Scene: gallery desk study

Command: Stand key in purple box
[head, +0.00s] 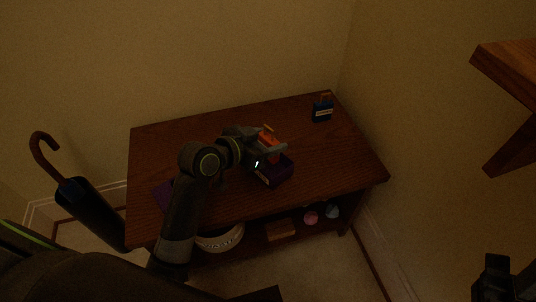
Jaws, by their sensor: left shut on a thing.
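The purple box (279,178) sits on the dark wooden desk, right of its middle. My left gripper (270,152) is over the box and shut on an orange thing (267,143), which seems to be the key, with a small yellowish part at its top. The orange thing is roughly upright at the box's opening. Its lower end is hidden, so I cannot tell whether it touches the box's floor. A dark part at the lower right corner seems to be my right gripper (496,277), away from the desk; its jaws are unclear.
A blue padlock-shaped thing (322,113) with a pale label stands at the desk's back right. A flat purple piece (162,194) lies at the left front. An umbrella (84,205) stands left of the desk (165,145). A wooden shelf (515,75) juts in at right.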

